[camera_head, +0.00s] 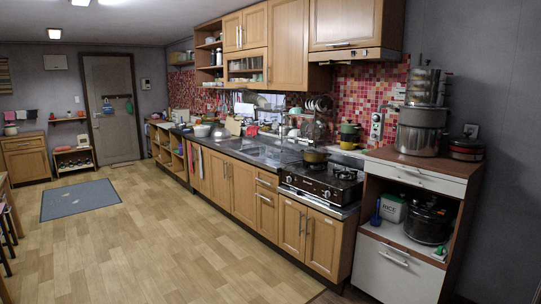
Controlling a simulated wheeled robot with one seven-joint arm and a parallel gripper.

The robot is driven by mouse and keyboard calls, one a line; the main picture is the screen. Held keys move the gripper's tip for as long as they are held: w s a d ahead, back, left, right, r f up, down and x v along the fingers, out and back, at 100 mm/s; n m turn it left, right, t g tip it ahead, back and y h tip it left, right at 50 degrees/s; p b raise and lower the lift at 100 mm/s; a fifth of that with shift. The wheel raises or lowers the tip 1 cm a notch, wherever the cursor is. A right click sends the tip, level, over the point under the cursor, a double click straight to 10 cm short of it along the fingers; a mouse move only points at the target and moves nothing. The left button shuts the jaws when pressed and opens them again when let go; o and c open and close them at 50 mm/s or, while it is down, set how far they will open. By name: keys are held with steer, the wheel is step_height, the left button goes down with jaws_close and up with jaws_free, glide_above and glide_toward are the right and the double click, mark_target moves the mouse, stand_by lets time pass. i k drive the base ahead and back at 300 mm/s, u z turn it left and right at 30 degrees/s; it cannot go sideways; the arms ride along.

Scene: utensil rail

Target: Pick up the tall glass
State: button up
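I cannot make out a tall glass in the head view. Small dishes and cups sit behind the glass-front cabinet (246,68) above the counter, but they are too small to tell apart. Dishes stand on a rack (318,104) near the sink (262,150), also too small to tell. My gripper is not in view.
A long counter with wooden cabinets (242,188) runs along the right wall. A stove (322,180) carries a pot (316,156). A cabinet at right bears stacked steel pots (420,130). A grey mat (80,199) lies at left. The wooden floor (150,240) is clear.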

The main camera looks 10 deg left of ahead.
mark_target(263, 149)
steer(key=u, duration=0.3)
steer(key=i, duration=0.65)
steer(key=u, duration=0.8)
steer(key=i, duration=1.6)
steer(key=u, duration=0.4)
steer(key=i, duration=1.55)
steer(key=z, duration=0.3)
steer(key=i, duration=1.5)
steer(key=z, duration=1.8)
steer(key=i, duration=1.1)
steer(key=z, duration=0.75)
